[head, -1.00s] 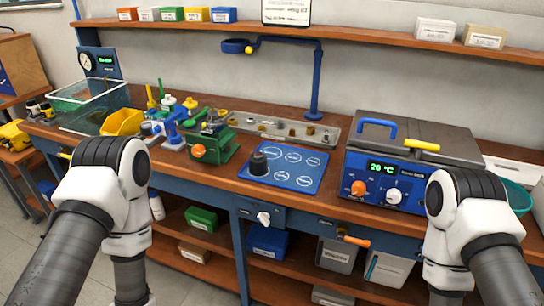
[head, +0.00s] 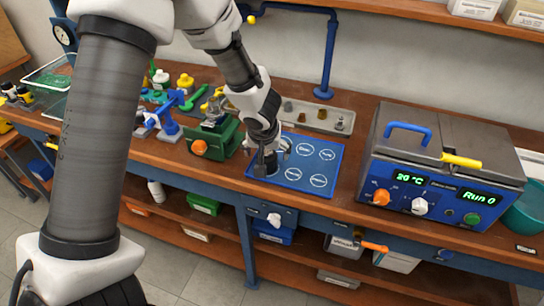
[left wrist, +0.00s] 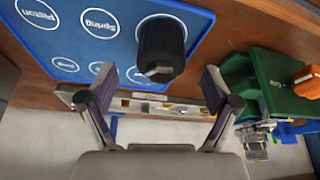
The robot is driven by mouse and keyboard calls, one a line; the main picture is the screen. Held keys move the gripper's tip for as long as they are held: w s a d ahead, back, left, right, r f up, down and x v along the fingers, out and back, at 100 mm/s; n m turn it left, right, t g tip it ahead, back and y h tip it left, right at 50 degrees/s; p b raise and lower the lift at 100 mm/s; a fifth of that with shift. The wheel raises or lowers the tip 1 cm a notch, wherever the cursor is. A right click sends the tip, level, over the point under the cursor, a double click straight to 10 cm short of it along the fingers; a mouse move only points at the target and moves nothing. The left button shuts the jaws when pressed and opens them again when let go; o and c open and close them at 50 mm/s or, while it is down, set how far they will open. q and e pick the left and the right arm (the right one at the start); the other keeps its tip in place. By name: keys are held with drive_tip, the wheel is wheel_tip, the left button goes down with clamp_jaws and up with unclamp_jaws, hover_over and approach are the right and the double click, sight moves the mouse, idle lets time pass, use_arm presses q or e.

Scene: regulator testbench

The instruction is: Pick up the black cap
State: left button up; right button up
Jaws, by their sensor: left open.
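The black cap (left wrist: 160,45) stands on the left part of the blue labelled mat (left wrist: 90,45). In the left wrist view it is beyond the fingertips, between their lines, and the fingers appear apart from it. My left gripper (left wrist: 160,85) is open and empty, one finger on each side. In the head view my left gripper (head: 265,160) hangs over the left end of the mat (head: 308,165) and mostly hides the cap. My right gripper is not in view.
A green vise (head: 212,138) with an orange knob stands close left of the mat. A metal tray (head: 318,115) with small fittings lies behind it. A grey and blue test unit (head: 440,165) stands to the right. A blue post (head: 328,60) rises at the back.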

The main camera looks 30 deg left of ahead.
sight(266, 154)
use_arm(q)
drive_tip(key=x, duration=0.3)
drive_tip(key=shift+a+f, duration=0.1)
drive_tip(key=shift+f, duration=0.1)
drive_tip(key=shift+c, duration=0.3)
drive_tip(key=shift+s+r, duration=0.1)
drive_tip(key=c, duration=1.2)
